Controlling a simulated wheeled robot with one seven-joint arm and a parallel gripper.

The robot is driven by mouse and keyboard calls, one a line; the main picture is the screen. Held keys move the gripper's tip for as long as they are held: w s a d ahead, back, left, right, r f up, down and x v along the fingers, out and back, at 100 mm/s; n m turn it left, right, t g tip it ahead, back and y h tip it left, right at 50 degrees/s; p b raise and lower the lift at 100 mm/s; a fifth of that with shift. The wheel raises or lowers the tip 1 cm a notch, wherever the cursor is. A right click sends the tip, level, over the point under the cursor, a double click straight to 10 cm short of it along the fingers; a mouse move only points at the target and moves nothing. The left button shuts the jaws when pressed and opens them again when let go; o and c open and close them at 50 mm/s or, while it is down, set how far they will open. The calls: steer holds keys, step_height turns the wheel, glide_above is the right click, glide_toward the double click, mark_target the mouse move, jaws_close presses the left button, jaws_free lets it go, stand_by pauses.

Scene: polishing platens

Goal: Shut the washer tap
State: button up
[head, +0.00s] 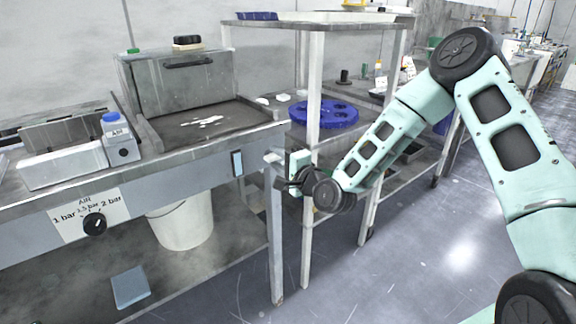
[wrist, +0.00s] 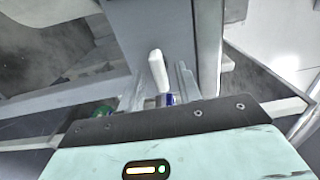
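The washer tap's handle appears to be the white lever (wrist: 158,72) in the wrist view, with a small blue part (wrist: 168,98) at its lower end. In the head view a small white piece (head: 273,157) at the right end of the washer bench looks like the same lever. My gripper (head: 284,184) is just below and right of it there. In the wrist view my gripper's fingers (wrist: 160,88) are apart, one on each side of the lever, with gaps showing. The tap's body is mostly hidden behind my gripper.
The washer bench (head: 215,146) has a steel leg (head: 277,240) close to my gripper. A shelf rack's pale post (head: 314,90) stands just right, with a blue round tray (head: 325,113) on a shelf. A white bucket (head: 183,222) is under the bench. Open floor (head: 400,270) lies right.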

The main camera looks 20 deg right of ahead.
steer(key=p+v, duration=0.7)
steer(key=v, duration=1)
steer(key=shift+s+r, duration=0.1)
